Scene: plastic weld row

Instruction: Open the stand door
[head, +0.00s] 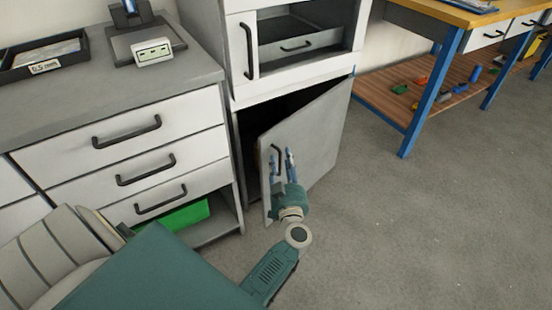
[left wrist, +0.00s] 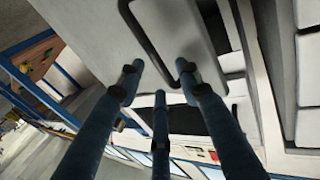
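The stand door (head: 318,140) is a light grey panel low on the white cabinet. It stands partly open, swung out to the right, with a dark gap behind its left side. Its black bar handle (head: 275,156) is near the door's free edge and also shows in the left wrist view (left wrist: 143,35). My left gripper (head: 284,160) is at the handle, its blue fingers pointing up to the door. In the left wrist view its fingertips (left wrist: 158,80) are spread apart around the handle's lower end. I cannot tell whether they touch it. My right gripper is not in view.
A drawer unit (head: 120,160) with a grey top stands left of the door, with a green box (head: 180,215) low inside. A workbench with blue legs (head: 435,95) is at the right. The floor (head: 420,230) in front and right of the door is clear.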

